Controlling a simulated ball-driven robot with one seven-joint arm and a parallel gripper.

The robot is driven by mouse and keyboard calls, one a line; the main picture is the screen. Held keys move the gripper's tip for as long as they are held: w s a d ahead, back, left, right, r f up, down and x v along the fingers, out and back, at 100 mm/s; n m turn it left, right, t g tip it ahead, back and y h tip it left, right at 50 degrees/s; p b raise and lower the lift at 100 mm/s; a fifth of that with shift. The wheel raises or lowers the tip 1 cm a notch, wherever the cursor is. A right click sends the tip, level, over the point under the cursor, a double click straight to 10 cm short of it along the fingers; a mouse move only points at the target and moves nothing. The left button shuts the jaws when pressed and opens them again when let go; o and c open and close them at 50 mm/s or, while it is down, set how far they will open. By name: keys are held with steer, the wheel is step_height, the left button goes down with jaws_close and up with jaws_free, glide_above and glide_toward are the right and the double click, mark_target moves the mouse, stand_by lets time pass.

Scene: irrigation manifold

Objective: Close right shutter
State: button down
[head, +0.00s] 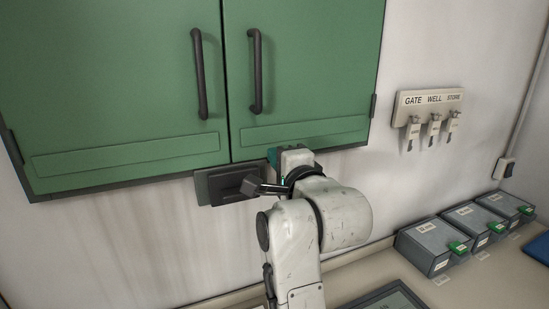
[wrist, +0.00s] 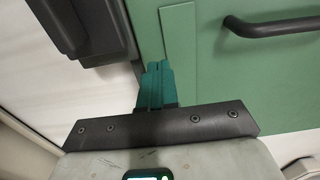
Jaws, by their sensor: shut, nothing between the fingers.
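The right shutter (head: 310,70) is a green panel with a dark vertical bar handle (head: 256,72). It hangs beside the green left shutter (head: 110,80), with a thin dark seam between them. It looks about flush with the left one; a small gap cannot be ruled out. My gripper (head: 272,158) is at the lower edge of the right shutter, near the seam, partly hidden by my wrist. In the wrist view my teal fingers (wrist: 158,70) are together and empty, in front of the green shutter (wrist: 230,70). Whether they touch it is unclear. The handle (wrist: 275,26) is to their right.
A dark wall box (head: 228,185) sits just under the shutters, close to my gripper. A rack (head: 428,98) with hanging tags labelled GATE, WELL and STORE is on the wall at right. Grey boxes (head: 436,244) with green tabs stand on the counter below.

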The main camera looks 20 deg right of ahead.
steer(key=s+b, duration=0.3)
steer(key=s, duration=0.8)
steer(key=s+d+f+n+g, duration=0.2)
steer(key=s+f+n+g, duration=0.1)
steer(key=f, duration=0.6)
steer(key=s+d+f+n+g, duration=0.15)
steer(key=f+n, duration=0.25)
steer(key=f, duration=0.5)
steer(key=s+d+f+n+g, duration=0.2)
steer(key=s+f+n+g, duration=0.15)
steer(key=f, duration=0.55)
steer(key=s+f+n+g, duration=0.7)
steer(key=s+f+g, duration=0.2)
steer(key=s+f, duration=1.1)
steer(key=s, duration=0.3)
steer(key=shift+s, duration=0.15)
